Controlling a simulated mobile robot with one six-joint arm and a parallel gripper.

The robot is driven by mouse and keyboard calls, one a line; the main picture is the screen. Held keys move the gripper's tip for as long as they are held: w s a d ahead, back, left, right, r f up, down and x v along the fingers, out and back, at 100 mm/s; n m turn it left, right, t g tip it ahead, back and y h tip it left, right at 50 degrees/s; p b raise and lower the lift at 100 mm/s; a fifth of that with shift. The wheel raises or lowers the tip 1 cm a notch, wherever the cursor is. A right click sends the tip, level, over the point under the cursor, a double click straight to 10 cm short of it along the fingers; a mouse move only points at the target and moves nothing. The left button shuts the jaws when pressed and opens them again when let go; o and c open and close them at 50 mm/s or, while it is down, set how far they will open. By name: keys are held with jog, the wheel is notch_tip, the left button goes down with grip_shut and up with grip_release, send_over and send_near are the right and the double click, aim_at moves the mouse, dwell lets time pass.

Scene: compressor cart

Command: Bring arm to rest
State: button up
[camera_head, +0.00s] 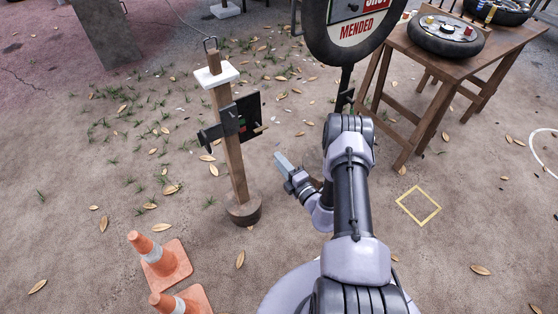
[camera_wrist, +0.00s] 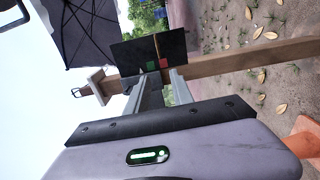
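My arm extends forward from the bottom of the head view and bends left. My gripper (camera_head: 282,163) is in open air to the right of the wooden post, apart from it. In the wrist view, my gripper (camera_wrist: 164,80) shows two grey fingers with a gap between them and nothing held. Beyond the fingertips is a black panel (camera_wrist: 143,56) with small green and red patches. The same dark panel (camera_head: 248,115) is mounted on the wooden post (camera_head: 233,160) in the head view.
Two orange cones (camera_head: 158,256) stand at lower left. A round sign (camera_head: 352,40) on a pole stands ahead, left of a wooden table (camera_head: 408,62) carrying wheel-like items. A yellow square outline (camera_head: 419,206) marks the ground at right. Open ground with scattered leaves surrounds the post.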

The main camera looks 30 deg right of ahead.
jog(key=shift+r, duration=0.1)
jog(key=s+a+r+n+g+y, duration=0.3)
jog(key=a+r+n+g+y, duration=0.85)
jog(key=a+r+n, duration=1.3)
jog(key=s+a+r+n+g+h, duration=0.2)
jog(key=s+r+n+g, duration=0.15)
jog(key=s+n, duration=0.45)
jog(key=s+a+r+n+g+h, duration=0.2)
jog(key=s+r+n+h, duration=0.15)
jog(key=s+n, duration=0.45)
jog(key=s+d+r+n+t+h, duration=0.4)
jog(key=s+d+n+h, duration=0.1)
jog(key=s+d+n, duration=0.3)
jog(key=shift+s+t+h, duration=0.3)
jog(key=shift+s+t, duration=0.05)
jog(key=shift+t, duration=0.05)
